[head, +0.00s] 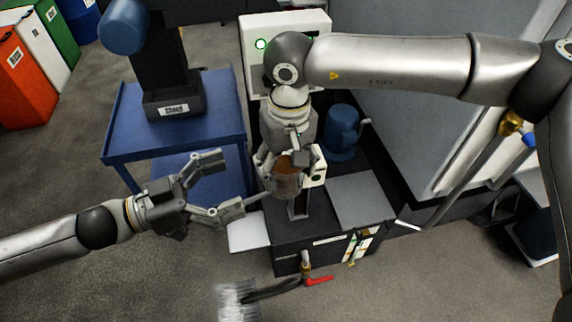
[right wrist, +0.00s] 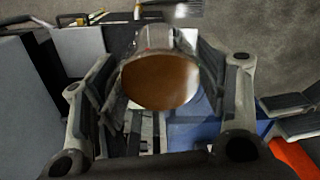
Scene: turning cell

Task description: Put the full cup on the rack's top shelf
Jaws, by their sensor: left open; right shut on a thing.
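The cup (head: 286,186) looks clear or grey and holds brown content up near its rim. My right gripper (head: 290,163) comes down from above and is shut around its sides. In the right wrist view the cup (right wrist: 160,42) sits between the two fingers, with its brown surface facing the camera. My left gripper (head: 228,184) is open and empty, to the left of the cup and apart from it. No rack is clearly identifiable. A blue stand (head: 125,150) with an upper and a lower level is at the left.
Below the cup is a dark cabinet (head: 300,235) with a red-handled valve (head: 318,281). A white machine with a green light (head: 250,28) and a blue canister (head: 342,130) stand behind. A brush (head: 238,298) is in front.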

